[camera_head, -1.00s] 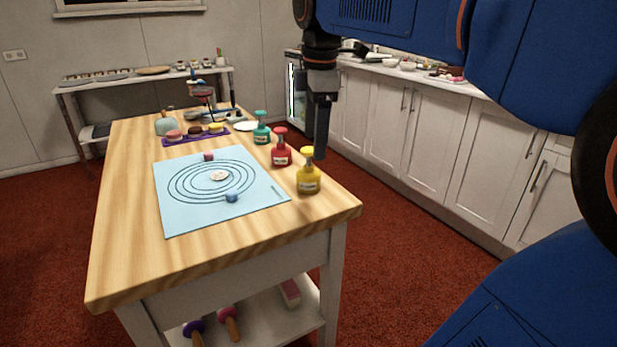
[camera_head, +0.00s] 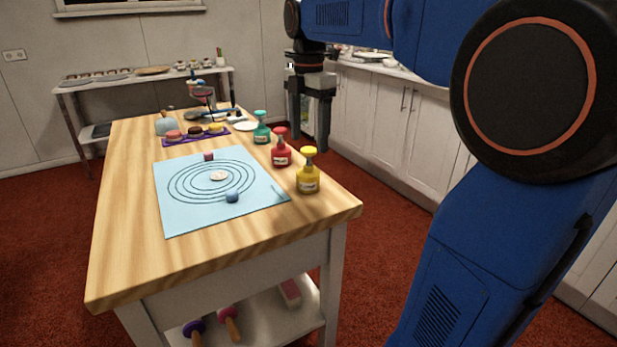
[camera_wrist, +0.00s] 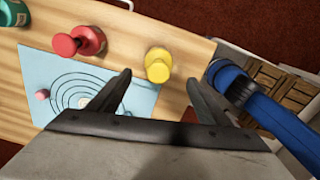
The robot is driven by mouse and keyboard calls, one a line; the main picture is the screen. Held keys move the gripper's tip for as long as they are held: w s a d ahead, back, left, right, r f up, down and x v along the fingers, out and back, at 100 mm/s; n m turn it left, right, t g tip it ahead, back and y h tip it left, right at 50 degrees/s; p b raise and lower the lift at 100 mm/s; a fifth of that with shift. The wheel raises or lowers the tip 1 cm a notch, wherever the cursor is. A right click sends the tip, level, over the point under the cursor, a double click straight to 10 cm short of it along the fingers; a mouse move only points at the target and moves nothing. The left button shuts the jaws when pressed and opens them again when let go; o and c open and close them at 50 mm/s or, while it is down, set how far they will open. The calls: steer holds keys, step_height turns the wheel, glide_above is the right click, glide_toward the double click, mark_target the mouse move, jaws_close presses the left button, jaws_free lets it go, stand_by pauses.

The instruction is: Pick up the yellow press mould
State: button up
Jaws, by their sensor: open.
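The yellow press mould (camera_head: 308,181) stands upright near the right edge of the wooden table, with a plunger knob on top and a pale label on its front. It also shows in the wrist view (camera_wrist: 158,63), seen from above, just beyond and between my fingertips. My gripper (camera_head: 308,138) is open and empty, fingers pointing down, and appears above the mould in the head view. My two fingers also show in the wrist view (camera_wrist: 158,80). They look apart from the mould.
A red press mould (camera_head: 281,152) and a green one (camera_head: 261,132) stand in line behind the yellow one. A light blue mat (camera_head: 180,215) with rings lies to the left. The table (camera_head: 125,255) is bare at its front.

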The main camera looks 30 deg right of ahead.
mark_target(309, 164)
steer(key=shift+w+d+f, duration=0.1)
steer(key=shift+f, duration=2.25)
steer(key=shift+w+d+f, duration=0.1)
steer(key=shift+f, duration=2.25)
steer(key=c, duration=1.3)
